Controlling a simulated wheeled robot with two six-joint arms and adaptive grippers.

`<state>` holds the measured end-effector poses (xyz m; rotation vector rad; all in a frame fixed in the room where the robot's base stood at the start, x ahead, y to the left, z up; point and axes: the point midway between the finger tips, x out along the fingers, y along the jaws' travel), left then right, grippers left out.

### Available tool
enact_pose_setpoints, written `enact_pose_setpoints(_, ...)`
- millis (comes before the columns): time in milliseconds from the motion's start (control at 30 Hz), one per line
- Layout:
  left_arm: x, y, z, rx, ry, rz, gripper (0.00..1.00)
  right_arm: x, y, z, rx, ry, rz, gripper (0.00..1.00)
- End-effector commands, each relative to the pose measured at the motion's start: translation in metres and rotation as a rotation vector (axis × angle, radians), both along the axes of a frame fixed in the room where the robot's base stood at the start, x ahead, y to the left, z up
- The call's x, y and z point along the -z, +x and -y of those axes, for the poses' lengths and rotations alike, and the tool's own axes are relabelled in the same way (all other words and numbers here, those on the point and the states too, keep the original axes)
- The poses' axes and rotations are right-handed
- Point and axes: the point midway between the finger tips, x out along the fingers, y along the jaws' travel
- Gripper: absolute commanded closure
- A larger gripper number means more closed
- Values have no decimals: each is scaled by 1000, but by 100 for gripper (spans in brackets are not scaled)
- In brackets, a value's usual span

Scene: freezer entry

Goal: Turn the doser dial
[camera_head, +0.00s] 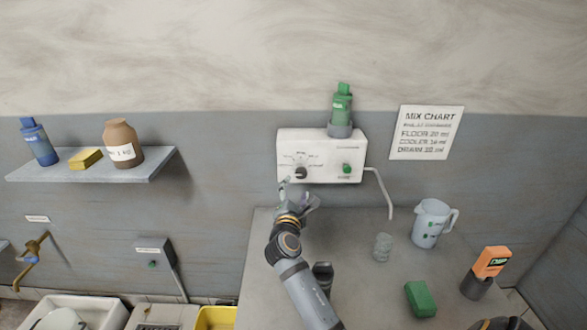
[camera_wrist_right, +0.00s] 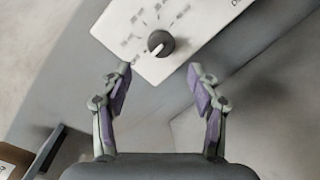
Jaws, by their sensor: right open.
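The doser (camera_head: 318,143) is a white box on the wall with a dark round dial (camera_head: 301,173) at its lower left. In the right wrist view the dial (camera_wrist_right: 161,43) has a white pointer mark toward the lower left, with printed marks around it. My right gripper (camera_head: 299,192) is just below the dial in the head view. In the wrist view the right gripper (camera_wrist_right: 160,76) is open, its fingers spread to either side and nothing between them. The dial lies beyond the fingertips, roughly centred and apart from them. My left gripper is not in view.
A green bottle (camera_head: 341,105) stands on the doser, which has a green button (camera_head: 347,169). A spout pipe (camera_head: 386,190) hangs at its right. A jug (camera_head: 430,224), glass (camera_head: 382,247), green block (camera_head: 420,299) and orange device (camera_head: 491,262) stand on the counter. A shelf (camera_head: 150,168) is left.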

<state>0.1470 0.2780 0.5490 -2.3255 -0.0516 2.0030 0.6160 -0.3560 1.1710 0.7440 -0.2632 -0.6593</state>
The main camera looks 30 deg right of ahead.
Motion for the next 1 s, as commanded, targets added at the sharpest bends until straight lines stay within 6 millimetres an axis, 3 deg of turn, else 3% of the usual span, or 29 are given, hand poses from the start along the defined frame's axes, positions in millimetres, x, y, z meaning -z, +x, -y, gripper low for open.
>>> enact_pose_setpoints(100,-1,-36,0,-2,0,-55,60,-3,7,5,-1,-3,0,39)
enact_pose_setpoints(267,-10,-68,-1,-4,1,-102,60,-5,32,26,1,-4,-1,39)
enact_pose_setpoints(367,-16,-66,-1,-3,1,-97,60,-4,48,41,2,-3,-1,39)
enact_pose_setpoints(533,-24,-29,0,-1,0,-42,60,-2,70,59,1,0,0,39)
enact_pose_setpoints(633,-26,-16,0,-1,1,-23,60,-1,77,64,1,2,1,39)
enact_pose_setpoints(767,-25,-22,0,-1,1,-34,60,0,80,67,1,1,0,39)
enact_pose_setpoints(933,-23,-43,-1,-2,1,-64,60,1,80,67,1,1,0,39)
enact_pose_setpoints(1000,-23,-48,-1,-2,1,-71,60,1,80,67,1,2,1,46)
